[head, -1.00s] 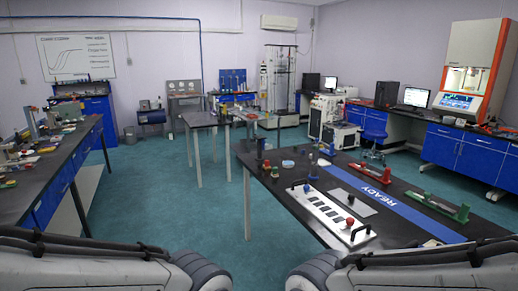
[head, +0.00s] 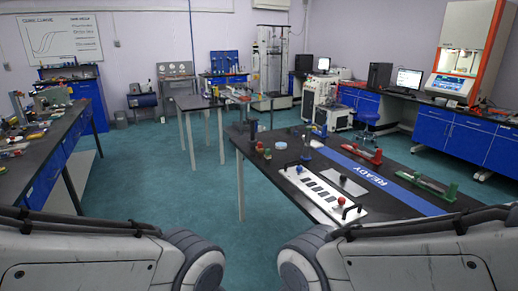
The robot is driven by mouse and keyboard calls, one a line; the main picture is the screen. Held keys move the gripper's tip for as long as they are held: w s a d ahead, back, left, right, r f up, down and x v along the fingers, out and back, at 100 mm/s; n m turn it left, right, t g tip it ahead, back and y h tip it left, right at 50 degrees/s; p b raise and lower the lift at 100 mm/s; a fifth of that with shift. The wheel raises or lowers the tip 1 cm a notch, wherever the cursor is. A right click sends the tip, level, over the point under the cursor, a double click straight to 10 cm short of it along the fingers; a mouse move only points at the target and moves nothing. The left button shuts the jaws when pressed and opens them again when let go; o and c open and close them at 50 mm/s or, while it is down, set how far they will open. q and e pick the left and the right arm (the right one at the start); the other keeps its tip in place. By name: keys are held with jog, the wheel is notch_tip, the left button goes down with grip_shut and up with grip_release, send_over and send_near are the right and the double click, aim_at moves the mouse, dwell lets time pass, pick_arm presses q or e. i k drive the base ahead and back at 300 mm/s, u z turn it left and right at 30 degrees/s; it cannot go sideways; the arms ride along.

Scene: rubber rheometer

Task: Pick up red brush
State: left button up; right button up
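A long red holder-like object (head: 362,154) lies on the black table (head: 262,178), past the blue "READY" stripe. It may be the red brush, but it is too small to tell. A similar green object (head: 436,188) with a reddish part lies nearer on the same table. Neither of my grippers is in view. Only my two grey arms show along the bottom edge, and the right arm hides the table's near right part.
A white panel (head: 312,186) with a black handle and a red knob lies on the table. A cluttered bench (head: 62,135) stands at left. Teal floor (head: 160,180) is open between them.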

aim_at(259, 148)
jog(key=u, duration=0.55)
jog(key=i, duration=1.35)
jog(key=u, duration=0.55)
jog(key=i, duration=1.95)
jog(key=z, duration=1.05)
jog(key=i, duration=1.2)
jog(key=z, duration=0.55)
